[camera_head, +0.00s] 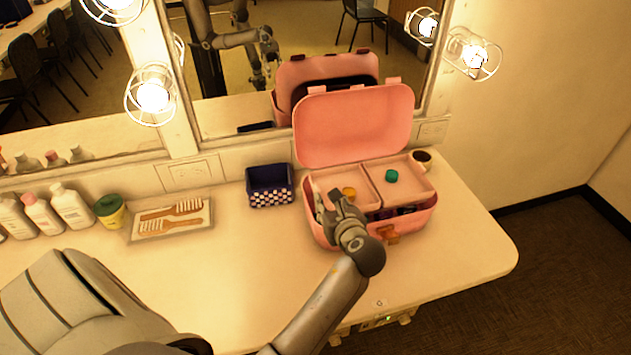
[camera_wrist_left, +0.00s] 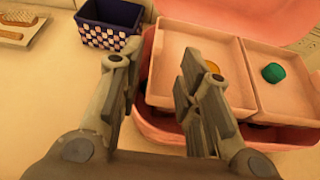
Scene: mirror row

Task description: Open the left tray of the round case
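The round pink case (camera_head: 427,218) stands on the counter with its lid (camera_head: 353,125) up. Two pale pink trays sit side by side in it. The left tray (camera_head: 328,183) holds a yellow-orange item (camera_head: 349,193); the right tray (camera_head: 412,178) holds a green one (camera_head: 391,176). My left gripper (camera_head: 329,204) is at the case's front left. In the left wrist view its fingers (camera_wrist_left: 160,62) are apart with nothing held, one left of the left tray and one in front of it, hiding part of it. I cannot tell whether they touch it. My right gripper is not in view.
A blue checkered box (camera_head: 270,190) stands left of the case. A small dark-topped cup (camera_head: 422,158) stands behind right. The mirror rises behind; right counter is clear.

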